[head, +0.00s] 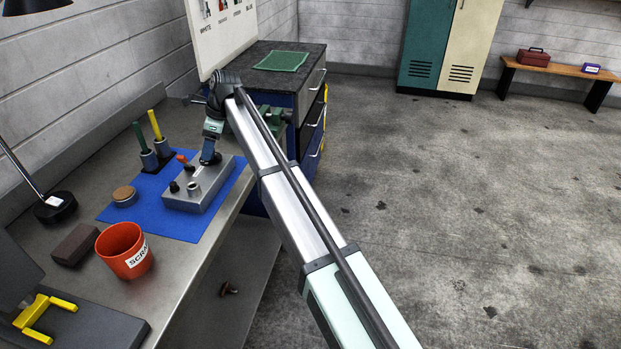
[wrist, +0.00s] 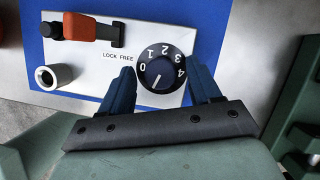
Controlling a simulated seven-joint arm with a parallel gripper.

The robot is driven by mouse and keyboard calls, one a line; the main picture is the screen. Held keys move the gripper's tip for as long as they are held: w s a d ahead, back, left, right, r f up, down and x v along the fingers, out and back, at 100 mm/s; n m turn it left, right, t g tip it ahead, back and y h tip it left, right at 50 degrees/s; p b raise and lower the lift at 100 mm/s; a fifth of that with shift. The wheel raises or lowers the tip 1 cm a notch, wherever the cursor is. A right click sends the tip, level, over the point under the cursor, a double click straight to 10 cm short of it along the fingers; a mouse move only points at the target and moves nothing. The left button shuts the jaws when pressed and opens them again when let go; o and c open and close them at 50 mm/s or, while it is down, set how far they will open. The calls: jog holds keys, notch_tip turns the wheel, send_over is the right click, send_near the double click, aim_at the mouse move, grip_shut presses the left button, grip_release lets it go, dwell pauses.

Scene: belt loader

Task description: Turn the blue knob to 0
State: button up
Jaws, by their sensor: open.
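The blue knob (wrist: 161,73) sits on a light panel (wrist: 104,74) in the wrist view, inside a dark dial with the numerals 0 to 4. Its white mark points down and left, below the 0 and at no numeral. My gripper (wrist: 161,70) is open, with one blue finger on each side of the knob. I cannot tell whether the fingers touch it. In the head view my gripper (head: 210,157) is over the back of the grey control box (head: 205,198) and hides the knob.
The box also has a red-handled lever (wrist: 82,27) by a "LOCK FREE" label and a metal socket (wrist: 54,76). A blue mat (head: 165,220) lies under it. A red scrap cup (head: 123,250), a round tin (head: 124,196) and a pen holder (head: 150,160) stand nearby.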

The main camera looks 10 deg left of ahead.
jog(key=shift+s+m, duration=0.1)
jog(key=shift+m, duration=0.4)
jog(key=d+v, duration=0.1)
jog(key=v, duration=1.3)
jog(key=w+d+f+n, duration=0.2)
jog(key=d+f, duration=0.9)
jog(key=f, duration=0.1)
jog(key=w+d+f+n+t+h, duration=0.1)
jog(key=d+f+n, duration=0.2)
jog(key=d+f, duration=0.9)
jog(key=shift+w+t, duration=0.3)
jog(key=shift+w, duration=0.1)
jog(key=shift+f, duration=0.15)
